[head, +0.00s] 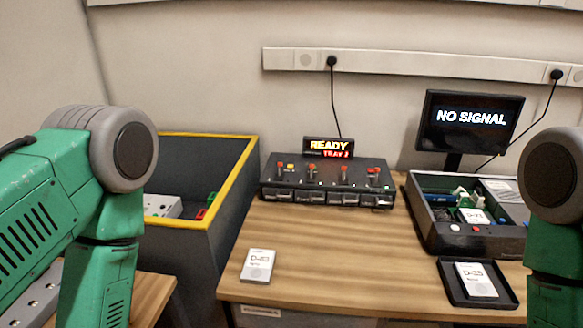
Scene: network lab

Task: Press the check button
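An open dark test box (433,230) stands at the right of the table. Its front ledge has a white round button (455,228) and a small red one (476,229) beside it; I cannot read a label that tells which is the check button. A card marked with a D code (474,215) and green parts lie inside the box. A monitor (470,122) behind it reads "NO SIGNAL". My green arms show at the left and right edges, but both grippers are out of the picture. My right arm covers the box's right end.
A black device with several levers (325,197) stands at the back, under a sign (329,147) reading "READY". A white card (258,266) lies front left. A black tray (450,272) holds another card (475,280). A yellow-rimmed bin (246,155) stands left. The table's middle (350,250) is clear.

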